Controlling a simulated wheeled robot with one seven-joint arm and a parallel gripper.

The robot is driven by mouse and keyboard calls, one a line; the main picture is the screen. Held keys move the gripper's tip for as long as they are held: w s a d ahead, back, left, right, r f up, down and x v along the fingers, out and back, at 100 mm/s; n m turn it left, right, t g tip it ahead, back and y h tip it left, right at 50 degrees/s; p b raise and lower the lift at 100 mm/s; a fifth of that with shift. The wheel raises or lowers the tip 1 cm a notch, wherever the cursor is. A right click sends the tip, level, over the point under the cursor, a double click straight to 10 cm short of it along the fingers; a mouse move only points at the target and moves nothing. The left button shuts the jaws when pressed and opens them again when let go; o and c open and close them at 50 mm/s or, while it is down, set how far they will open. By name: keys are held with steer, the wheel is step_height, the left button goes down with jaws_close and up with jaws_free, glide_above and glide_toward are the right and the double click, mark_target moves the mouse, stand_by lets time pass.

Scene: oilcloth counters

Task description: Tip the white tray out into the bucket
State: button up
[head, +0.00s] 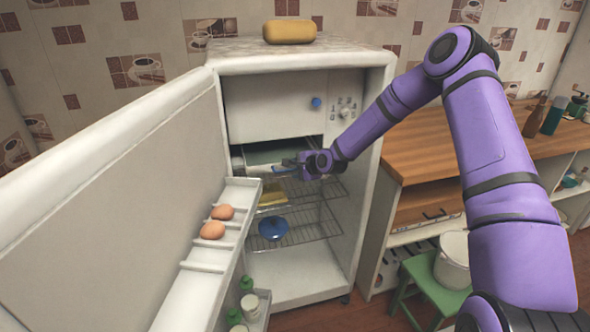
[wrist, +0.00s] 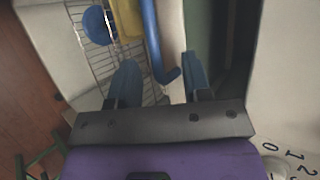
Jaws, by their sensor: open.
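The white tray (head: 238,163) appears to sit just under the freezer box in the open fridge; its pale left end and a grey-green area show, the rest is behind my gripper. My gripper (head: 289,163) is at the front of this level, with its blue fingers apart. In the wrist view my gripper (wrist: 160,77) is open, and a blue bar (wrist: 153,40) runs between the fingers, not visibly clamped. I cannot tell if the bar belongs to the tray. The white bucket (head: 453,262) stands on a green stool right of the fridge.
The fridge door (head: 110,200) stands open at left, with two eggs (head: 217,222) on its rack. Wire shelves below hold a yellow block (head: 272,197) and a blue bowl (head: 273,228). A wooden counter (head: 470,140) is at right. A yellow bread-like box (head: 289,31) is on top.

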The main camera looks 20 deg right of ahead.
steer(key=v, duration=1)
steer(key=shift+s+r, duration=0.2)
steer(key=shift+s, duration=0.15)
